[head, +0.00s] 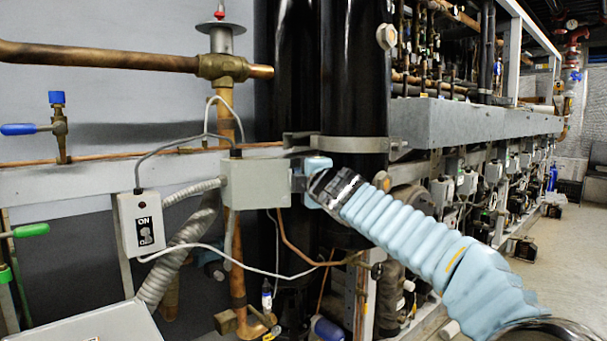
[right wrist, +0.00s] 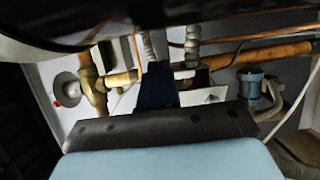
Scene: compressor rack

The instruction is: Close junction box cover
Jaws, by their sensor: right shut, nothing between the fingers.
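A grey junction box (head: 255,184) is on the wall rail left of the black vertical pipes in the head view. A flat grey face is toward me; I cannot tell from this view whether that face is the cover or how far the cover stands open. My right gripper (head: 299,177) is at the box's right side, very close to or touching its edge. It is shut and empty. In the right wrist view the dark shut fingers (right wrist: 155,85) point at pipes and a pale surface, and the box is hard to make out. My left gripper is not in view.
A white switch box (head: 141,225) marked ON hangs left of the junction box, with cables and flexible conduit between. Black pipes (head: 355,75) stand behind my right gripper. A copper pipe (head: 100,57) crosses upper left. A grey panel (head: 90,325) is at lower left.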

